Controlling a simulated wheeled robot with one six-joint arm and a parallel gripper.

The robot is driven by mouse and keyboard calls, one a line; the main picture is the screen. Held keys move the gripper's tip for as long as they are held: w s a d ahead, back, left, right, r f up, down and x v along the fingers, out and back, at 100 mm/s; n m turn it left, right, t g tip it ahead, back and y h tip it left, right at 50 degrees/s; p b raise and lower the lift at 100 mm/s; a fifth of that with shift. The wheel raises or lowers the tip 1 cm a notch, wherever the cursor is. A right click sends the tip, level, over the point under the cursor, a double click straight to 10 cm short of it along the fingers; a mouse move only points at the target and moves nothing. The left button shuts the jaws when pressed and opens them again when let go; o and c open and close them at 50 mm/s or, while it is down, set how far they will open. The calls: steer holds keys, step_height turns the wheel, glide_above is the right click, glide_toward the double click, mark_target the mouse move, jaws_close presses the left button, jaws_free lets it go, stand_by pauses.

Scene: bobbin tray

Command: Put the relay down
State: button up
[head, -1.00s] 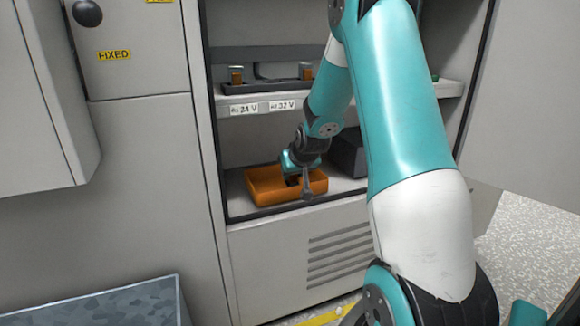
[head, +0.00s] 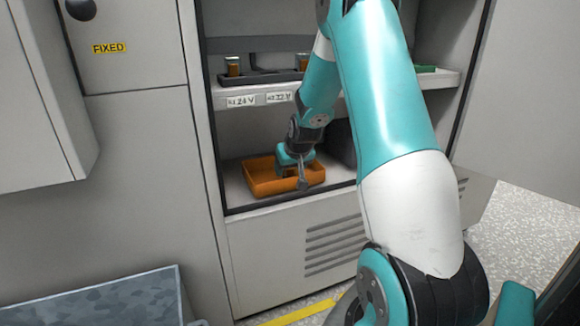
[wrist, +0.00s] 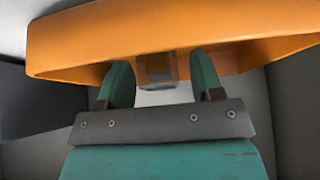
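The orange tray (head: 262,184) stands on the lower shelf of the cabinet in the head view. Its orange wall (wrist: 100,42) crosses the top of the wrist view. My gripper (head: 296,180) reaches down into the tray, its fingertips hidden in the head view. In the wrist view the two teal fingers of my gripper (wrist: 162,70) stand apart. A small brownish, partly clear relay (wrist: 158,70) shows between them, close to the left finger, with a gap to the right finger. Whether it touches the tray floor cannot be told.
Relays (head: 233,67) stand in a dark holder (head: 262,77) on the upper shelf, above labels (head: 240,101). A dark box (head: 341,145) sits right of the tray, partly behind my arm. A blue-grey bin (head: 110,300) is at lower left.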

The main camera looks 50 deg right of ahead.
steer(key=shift+r, duration=0.3)
steer(key=p+v, duration=0.5)
steer(key=v, duration=0.7)
steer(key=s+a+r+n+g+y, duration=0.1)
steer(key=a+r+n+y, duration=0.15)
steer(key=a, duration=0.95)
steer(key=s+a+r+n+y, duration=0.1)
steer(key=a+r+n+y, duration=0.15)
steer(key=a, duration=0.85)
steer(key=s+a+r+n+g+y, duration=0.2)
steer(key=s+a+n, duration=0.5)
steer(key=s+a, duration=0.8)
steer(key=s+r+g, duration=0.1)
steer(key=s+g, duration=0.1)
steer(key=s, duration=0.1)
steer(key=shift+a+g, duration=0.25)
steer(key=shift+g, duration=0.15)
